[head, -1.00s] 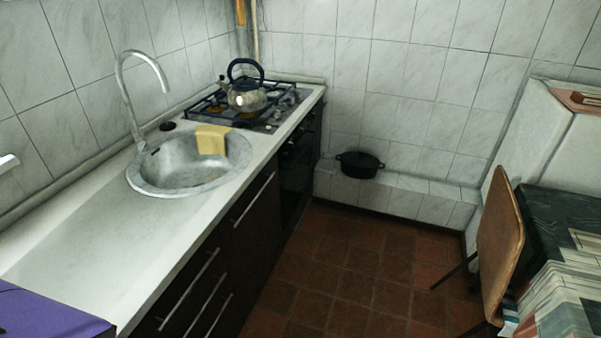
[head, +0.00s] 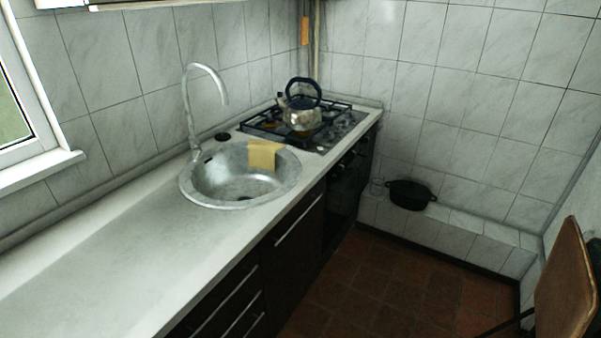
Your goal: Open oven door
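The oven (head: 346,196) is built into the counter at its far end, below the gas hob (head: 305,124). Its dark front faces right and shows at a steep angle. The door looks shut. Dark knobs line the strip above it, and the handle is hard to make out. A kettle (head: 301,113) with a dark handle stands on the hob. Neither of my grippers is in view.
The white counter (head: 95,262) with a round sink (head: 240,186) and yellow cloth (head: 263,154) runs along the left. Drawers and a cabinet are below. A black pot (head: 410,195) sits on a tiled ledge. A chair (head: 565,285) stands at right. Tiled floor (head: 385,285) between is clear.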

